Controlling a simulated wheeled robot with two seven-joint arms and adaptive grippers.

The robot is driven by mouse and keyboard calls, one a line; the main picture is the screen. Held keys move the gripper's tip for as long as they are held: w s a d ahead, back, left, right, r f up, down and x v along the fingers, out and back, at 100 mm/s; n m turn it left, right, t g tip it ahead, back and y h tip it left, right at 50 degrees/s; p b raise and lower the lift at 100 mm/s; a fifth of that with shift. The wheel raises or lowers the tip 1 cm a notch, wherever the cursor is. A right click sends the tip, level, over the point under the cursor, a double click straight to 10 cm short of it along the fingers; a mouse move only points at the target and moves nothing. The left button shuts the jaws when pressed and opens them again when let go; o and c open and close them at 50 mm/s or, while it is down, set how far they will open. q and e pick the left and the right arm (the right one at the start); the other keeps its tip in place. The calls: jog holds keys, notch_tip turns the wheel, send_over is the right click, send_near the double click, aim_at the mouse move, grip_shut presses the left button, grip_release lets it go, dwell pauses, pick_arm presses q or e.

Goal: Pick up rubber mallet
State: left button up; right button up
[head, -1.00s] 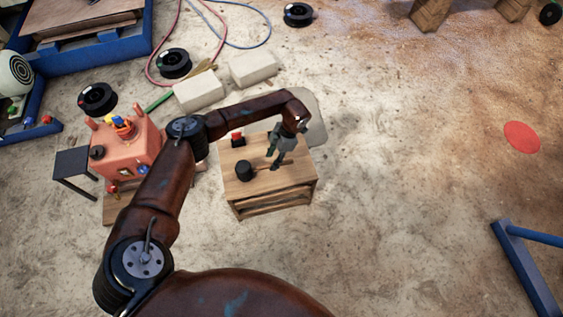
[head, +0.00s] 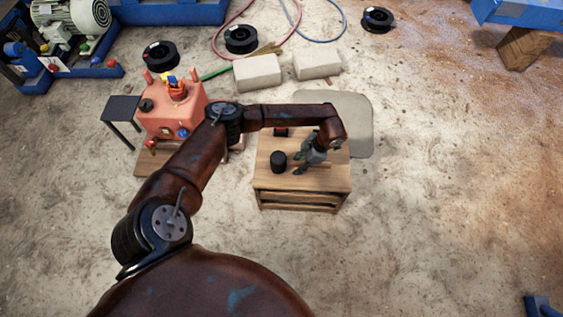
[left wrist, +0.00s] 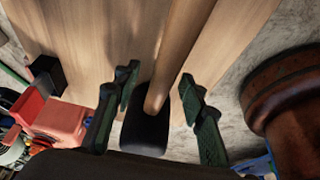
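The rubber mallet has a black head (head: 278,161) and a wooden handle. It lies on a small wooden table (head: 300,183), and the handle points right, partly hidden by my left gripper. In the left wrist view the black head (left wrist: 146,132) and handle (left wrist: 180,50) show between the two fingers. My left gripper (head: 299,168) is open, just over the mallet near where handle meets head. Its fingers (left wrist: 159,84) stand apart on both sides, with gaps visible; I cannot tell the exact height. My right gripper is not in view.
An orange machine (head: 172,108) stands left of the table. Pale blocks (head: 258,73) lie behind.

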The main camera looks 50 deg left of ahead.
pick_arm(q)
jog(key=shift+f, duration=0.2)
dwell(0.5)
jog(key=shift+c, duration=0.2)
grip_shut()
dwell(0.5)
